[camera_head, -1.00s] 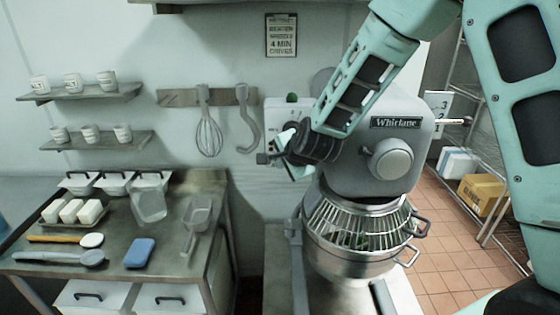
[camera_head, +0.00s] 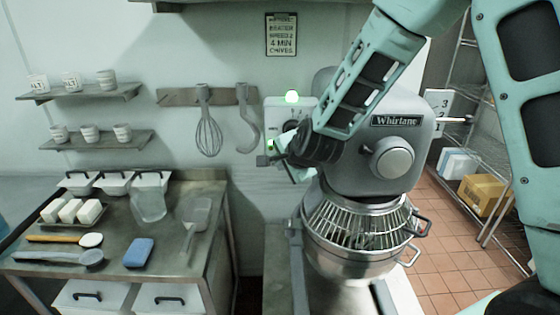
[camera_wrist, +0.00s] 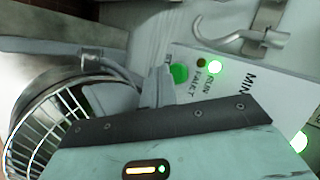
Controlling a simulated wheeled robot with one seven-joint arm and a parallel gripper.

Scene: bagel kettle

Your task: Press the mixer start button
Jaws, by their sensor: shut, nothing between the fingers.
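A green dome lamp (camera_head: 292,97) on top of the panel glows brightly. In the wrist view, the round green start button (camera_wrist: 180,73) is beside the lit RUN light (camera_wrist: 215,67), and the FAULT light (camera_wrist: 200,58) is dark. My gripper (camera_head: 266,159) is shut and empty at the panel. Its fingertips (camera_wrist: 160,84) are close beside the button; I cannot tell whether they touch it.
A steel table (camera_head: 115,225) at left holds white tubs, a blue sponge (camera_head: 139,252) and brushes. A whisk (camera_head: 208,135) and a dough hook (camera_head: 245,125) hang on the wall by the panel. A wire rack with boxes stands at right.

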